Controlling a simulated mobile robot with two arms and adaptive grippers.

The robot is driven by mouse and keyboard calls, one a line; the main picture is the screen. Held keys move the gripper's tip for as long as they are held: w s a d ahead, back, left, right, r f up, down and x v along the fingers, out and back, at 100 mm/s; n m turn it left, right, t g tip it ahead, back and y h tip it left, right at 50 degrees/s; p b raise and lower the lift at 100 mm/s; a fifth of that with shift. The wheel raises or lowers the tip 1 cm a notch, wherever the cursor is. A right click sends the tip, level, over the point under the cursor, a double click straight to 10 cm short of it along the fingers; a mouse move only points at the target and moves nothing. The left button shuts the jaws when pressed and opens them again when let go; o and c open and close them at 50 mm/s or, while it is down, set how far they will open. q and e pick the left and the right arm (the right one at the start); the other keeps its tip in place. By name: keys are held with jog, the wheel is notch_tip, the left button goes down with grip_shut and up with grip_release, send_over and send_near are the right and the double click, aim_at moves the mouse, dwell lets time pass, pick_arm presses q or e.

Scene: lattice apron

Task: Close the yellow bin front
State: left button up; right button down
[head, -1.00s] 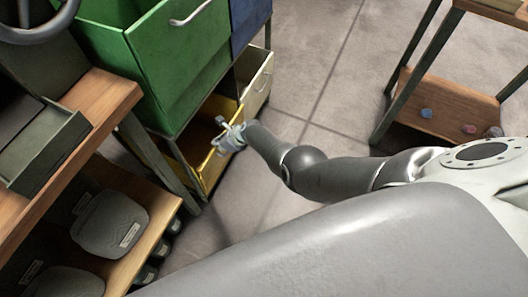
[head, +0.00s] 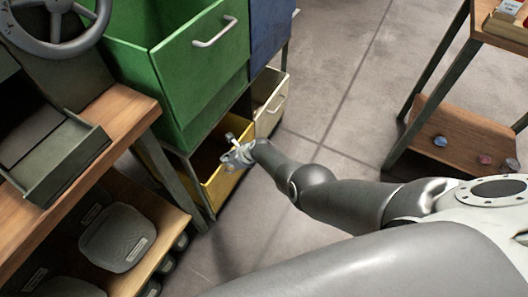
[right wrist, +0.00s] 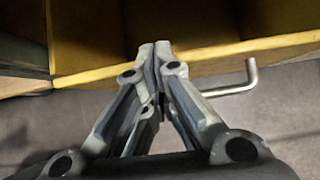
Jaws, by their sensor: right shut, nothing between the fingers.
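The yellow bin (head: 225,183) sits low in the rack under the green bin, its front pulled out and its dark inside showing from above. It also fills the top of the right wrist view, with its yellow front rim (right wrist: 95,76) and a bent metal handle (right wrist: 235,88). My right gripper (head: 232,150) is at the rim of this front. In the right wrist view its fingertips (right wrist: 155,48) are together, empty, and overlap the rim left of the handle; I cannot tell whether they touch it. My left gripper is not in view.
The green bin (head: 195,75) juts out above, with the cream bin (head: 270,102) beside the yellow one and a blue bin (head: 270,32) higher up. A wooden workbench (head: 125,105) stands at left, a small shelf (head: 455,140) at right. The floor between is clear.

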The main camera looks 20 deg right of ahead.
jog(key=shift+v, duration=1.45)
jog(key=v, duration=0.9)
jog(key=s+d+f+n+g+h, duration=0.2)
jog(key=s+f+n, duration=0.7)
jog(key=s+n, duration=0.25)
jog(key=s+d+f+n+g+h, duration=0.1)
jog(key=s+d+f+n+h, duration=0.15)
jog(key=s+f+n, duration=0.85)
pick_arm(q)
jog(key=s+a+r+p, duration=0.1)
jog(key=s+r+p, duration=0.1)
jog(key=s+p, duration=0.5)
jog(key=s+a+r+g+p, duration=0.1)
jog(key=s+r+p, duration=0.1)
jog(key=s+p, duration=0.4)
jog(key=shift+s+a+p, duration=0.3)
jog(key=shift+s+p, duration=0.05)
jog(key=shift+p, duration=0.5)
pick_arm(e)
jog(key=s+d+r+n+g, duration=0.1)
jog(key=s+n, duration=0.3)
jog(key=s, duration=0.8)
jog(key=s+d+r+n+g, duration=0.1)
jog(key=s+n, duration=0.3)
jog(key=s, duration=0.9)
jog(key=shift+s+d+r, duration=0.35)
jog(key=shift+d+r, duration=0.45)
jog(key=shift+d, duration=0.1)
